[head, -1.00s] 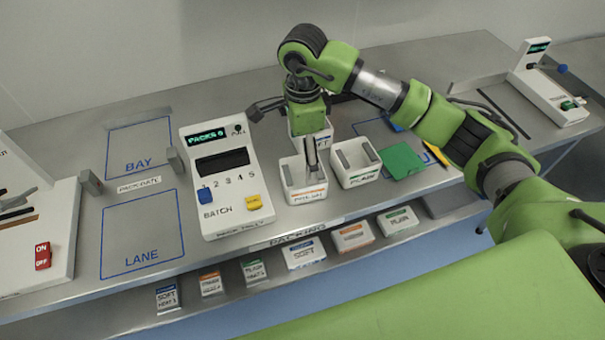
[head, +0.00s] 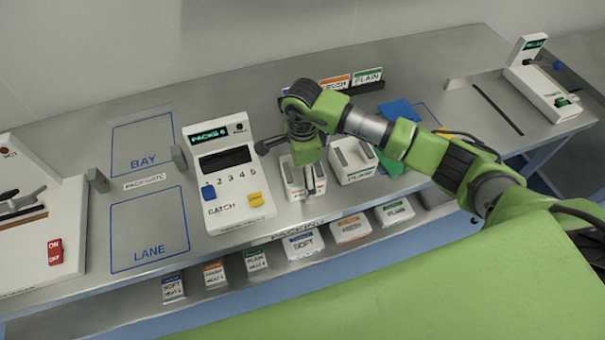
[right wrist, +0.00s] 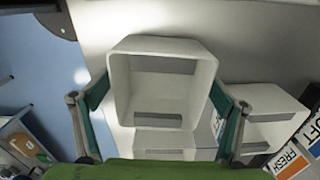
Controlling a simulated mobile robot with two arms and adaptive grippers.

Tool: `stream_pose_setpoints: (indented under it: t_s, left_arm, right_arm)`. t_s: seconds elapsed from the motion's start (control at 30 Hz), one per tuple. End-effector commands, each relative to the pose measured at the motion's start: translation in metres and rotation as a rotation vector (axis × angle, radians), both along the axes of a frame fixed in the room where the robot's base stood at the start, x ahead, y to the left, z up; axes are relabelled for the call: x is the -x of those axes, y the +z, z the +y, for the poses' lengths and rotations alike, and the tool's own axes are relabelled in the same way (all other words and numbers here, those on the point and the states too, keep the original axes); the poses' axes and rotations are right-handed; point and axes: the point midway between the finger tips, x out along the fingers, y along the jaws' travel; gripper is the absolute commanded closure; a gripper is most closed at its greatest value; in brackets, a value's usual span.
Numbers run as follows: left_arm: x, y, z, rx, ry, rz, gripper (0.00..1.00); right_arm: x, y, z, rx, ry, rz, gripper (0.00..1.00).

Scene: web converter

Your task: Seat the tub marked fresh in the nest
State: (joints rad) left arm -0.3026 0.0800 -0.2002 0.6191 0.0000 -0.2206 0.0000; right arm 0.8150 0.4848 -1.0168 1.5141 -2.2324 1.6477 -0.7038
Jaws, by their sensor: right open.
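The tub with the orange-banded label (head: 291,190), one of the white open tubs, stands on the steel table in the head view. My right gripper (head: 309,182) points down over it and partly covers it and its label. In the right wrist view a white tub (right wrist: 118,85) lies between the spread fingers of the right gripper (right wrist: 158,102). A tub with a green-banded label (head: 352,172) stands to the right. I cannot make out which place is the nest. My left gripper is out of view.
A batch counter (head: 226,180) stands left of the tubs. A green card (head: 391,163) and a blue card (head: 398,111) lie to the right. Label cards stand behind, one reading FRESH (right wrist: 287,163). Another white tub (right wrist: 262,98) is close by. The LANE outline (head: 150,225) is empty.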

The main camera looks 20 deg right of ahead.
Motion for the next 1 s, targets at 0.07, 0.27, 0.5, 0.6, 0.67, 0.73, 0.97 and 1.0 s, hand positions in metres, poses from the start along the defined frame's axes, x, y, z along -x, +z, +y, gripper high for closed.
stream_pose_setpoints:
  t_s: [0.07, 0.27, 0.5, 0.6, 0.67, 0.73, 0.97, 1.0]
  left_arm:
    - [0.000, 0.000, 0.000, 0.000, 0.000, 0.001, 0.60]
    - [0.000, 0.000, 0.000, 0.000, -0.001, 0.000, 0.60]
    - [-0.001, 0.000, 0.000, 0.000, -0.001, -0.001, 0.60]
    - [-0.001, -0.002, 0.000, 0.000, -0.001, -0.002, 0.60]
    - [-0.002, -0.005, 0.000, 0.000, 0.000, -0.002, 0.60]
    - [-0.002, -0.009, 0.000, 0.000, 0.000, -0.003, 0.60]
    - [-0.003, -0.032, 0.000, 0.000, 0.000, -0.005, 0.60]
    - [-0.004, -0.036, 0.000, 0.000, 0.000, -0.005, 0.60]
  right_arm:
    - [0.000, 0.000, 0.000, 0.000, 0.000, 0.000, 0.19]
    - [0.000, 0.000, 0.000, 0.000, 0.000, 0.000, 0.53]
    - [0.000, 0.001, 0.000, 0.000, 0.000, 0.000, 0.53]
    - [-0.001, 0.002, 0.000, -0.001, 0.000, -0.001, 0.53]
    - [-0.001, 0.004, 0.000, -0.002, 0.000, -0.002, 0.53]
    - [-0.001, 0.007, 0.000, -0.001, -0.001, -0.002, 0.53]
    - [0.007, 0.040, 0.005, -0.003, 0.004, -0.006, 0.53]
    - [0.014, 0.047, 0.007, -0.002, 0.005, -0.007, 0.53]
